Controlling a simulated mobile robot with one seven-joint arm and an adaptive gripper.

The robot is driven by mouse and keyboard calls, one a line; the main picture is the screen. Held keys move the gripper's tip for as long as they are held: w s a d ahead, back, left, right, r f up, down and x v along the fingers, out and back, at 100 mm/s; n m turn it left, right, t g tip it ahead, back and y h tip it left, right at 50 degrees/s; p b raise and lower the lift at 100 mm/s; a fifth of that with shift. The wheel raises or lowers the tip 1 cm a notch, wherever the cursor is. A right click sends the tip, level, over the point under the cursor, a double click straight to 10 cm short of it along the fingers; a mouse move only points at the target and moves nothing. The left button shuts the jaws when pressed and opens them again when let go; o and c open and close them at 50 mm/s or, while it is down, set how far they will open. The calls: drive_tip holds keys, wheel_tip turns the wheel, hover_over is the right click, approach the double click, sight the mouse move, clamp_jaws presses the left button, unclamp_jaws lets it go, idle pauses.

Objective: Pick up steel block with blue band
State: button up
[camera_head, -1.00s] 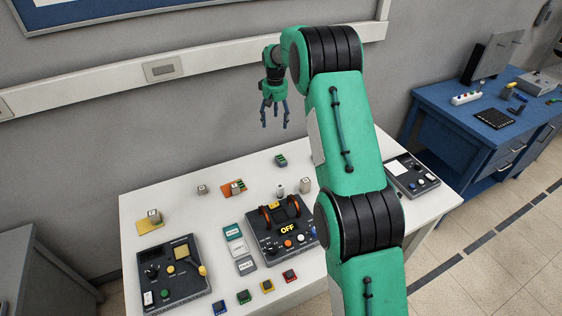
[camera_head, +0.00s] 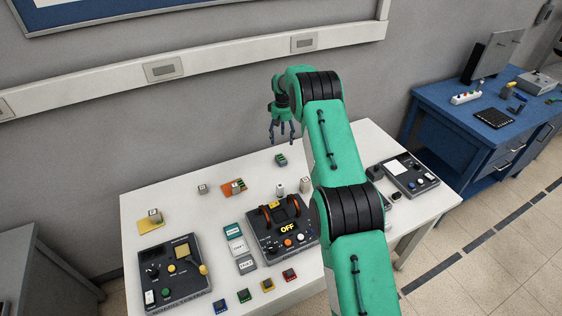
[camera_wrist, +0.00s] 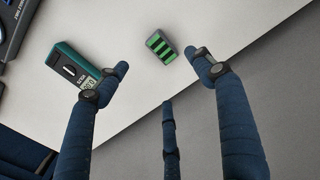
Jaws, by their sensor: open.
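Small steel-grey blocks stand on the white table (camera_head: 150,192): one on a yellow pad (camera_head: 151,224), one bare block (camera_head: 202,188), one on an orange pad with a green piece beside it, and two (camera_head: 280,189) (camera_head: 306,186) behind the control box. I cannot make out a blue band on any of them. My gripper (camera_head: 282,138) is open and empty above the table's back edge. In the wrist view, my gripper (camera_wrist: 160,68) has its fingers spread around a dark block with green stripes (camera_wrist: 161,47), which lies below it.
A teal meter (camera_wrist: 75,70) lies left of the striped block in the wrist view. Control boxes with an OFF display (camera_head: 285,240) and a yellow lever (camera_head: 175,270) fill the table's front. A grey wall rises behind. A blue desk (camera_head: 450,110) stands right.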

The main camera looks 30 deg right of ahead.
hover_over(283, 157)
drive_tip(key=shift+a+f, duration=0.2)
drive_tip(key=shift+f, duration=4.1)
drive_tip(key=shift+f, duration=0.15)
drive_tip(key=shift+d+f, duration=0.1)
drive_tip(key=shift+f, duration=2.35)
clamp_jaws()
